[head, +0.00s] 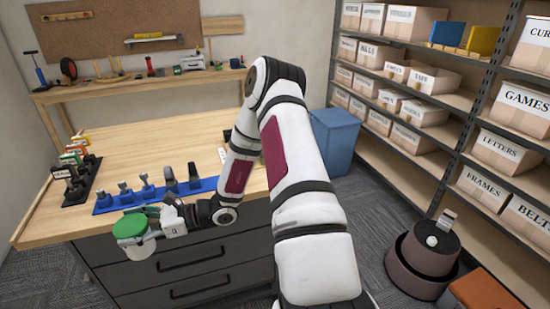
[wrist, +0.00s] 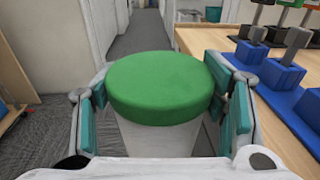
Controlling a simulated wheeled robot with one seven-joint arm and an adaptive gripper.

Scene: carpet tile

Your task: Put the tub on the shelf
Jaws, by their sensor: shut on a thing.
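The tub has a green lid and a pale, whitish body. In the head view the tub (head: 132,231) is at the front left, beside the front edge of the workbench. In the wrist view the tub (wrist: 160,88) is upright between the teal finger pads. The shelf (head: 440,90) stands along the right wall, with several levels of labelled cardboard boxes. The lower part of the tub is hidden in the wrist view.
The wooden workbench (head: 190,130) has a blue tool rack (head: 155,195) and a black rack (head: 77,182) on it. A blue bin (head: 333,140) stands by the shelf. A brown round object (head: 424,262) and an orange-topped box (head: 485,292) are on the floor at right. Grey carpet lies between.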

